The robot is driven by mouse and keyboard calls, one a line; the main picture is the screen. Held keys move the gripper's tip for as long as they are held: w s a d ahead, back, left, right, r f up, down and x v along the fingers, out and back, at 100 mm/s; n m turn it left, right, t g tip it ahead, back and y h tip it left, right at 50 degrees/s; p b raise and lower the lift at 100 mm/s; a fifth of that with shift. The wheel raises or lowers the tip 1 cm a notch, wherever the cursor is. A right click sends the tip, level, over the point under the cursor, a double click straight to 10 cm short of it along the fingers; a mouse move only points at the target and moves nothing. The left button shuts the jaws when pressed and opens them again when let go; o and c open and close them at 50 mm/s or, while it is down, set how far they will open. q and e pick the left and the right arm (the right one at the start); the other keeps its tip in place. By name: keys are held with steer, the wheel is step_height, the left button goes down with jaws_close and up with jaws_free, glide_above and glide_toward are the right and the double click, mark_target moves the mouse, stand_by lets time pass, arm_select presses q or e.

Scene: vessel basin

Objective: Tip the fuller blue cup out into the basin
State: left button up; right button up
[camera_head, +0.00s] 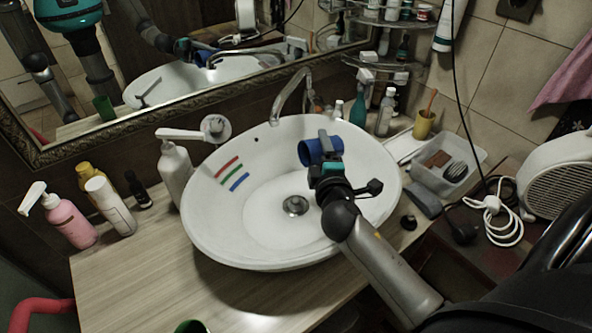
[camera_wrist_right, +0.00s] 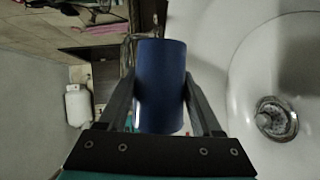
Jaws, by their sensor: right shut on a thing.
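The blue cup (camera_head: 310,153) lies on its side in the air over the back right part of the white basin (camera_head: 222,227). Its darker end, which looks like the mouth, points left in the head view. My right gripper (camera_head: 325,146) is shut on it. In the right wrist view the blue cup (camera_wrist_right: 160,85) sits between the two fingers (camera_wrist_right: 160,100). I cannot see inside the cup, and no liquid stream shows. The drain (camera_head: 295,205) is in the basin floor below and left of it. My left gripper is not in view.
The tap (camera_head: 290,95) rises behind the basin, left of the cup. Bottles, including a pink pump bottle (camera_head: 70,218), stand left. A clear tub (camera_head: 447,172) and a yellow cup (camera_head: 424,124) are right. A green rim (camera_head: 190,327) shows at the bottom edge.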

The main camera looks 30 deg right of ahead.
mark_target(343, 145)
steer(key=shift+s+d+f+m+g+y+p, duration=0.1)
steer(key=shift+d+f+m+g+y+p, duration=0.15)
steer(key=shift+d+m+p, duration=0.3)
steer(key=shift+d+f+m+g+y+p, duration=0.15)
steer(key=shift+d+m+y+p, duration=0.25)
steer(key=shift+p, duration=0.25)
steer(key=shift+d+f+m+y+p, duration=0.1)
steer(key=shift+f+m+y+p, duration=0.2)
steer(key=shift+m+p, duration=0.4)
steer(key=r+m+y+p, duration=0.1)
steer(key=m+p, duration=0.1)
steer(key=p, duration=0.4)
steer(key=shift+r+y, duration=0.3)
steer(key=shift+y, duration=0.05)
steer(key=shift+d+r+m+p, duration=0.1)
steer(key=shift+r+m+p, duration=0.25)
steer(key=shift+m+p, duration=0.55)
steer(key=shift+d+r+y+p, duration=0.25)
steer(key=shift+d+y+p, duration=0.3)
steer(key=shift+p, duration=0.45)
steer(key=shift+d+m, duration=0.1)
steer(key=shift+m, duration=0.25)
steer(key=shift+d+f+m+y, duration=0.35)
steer(key=shift+f+m+y, duration=0.1)
steer(key=shift+y, duration=0.1)
steer(key=d+m+y+b, duration=0.1)
steer(key=d+m+y, duration=0.1)
steer(key=shift+d+m, duration=0.15)
steer(key=shift+m, duration=0.2)
steer(key=shift+r, duration=0.15)
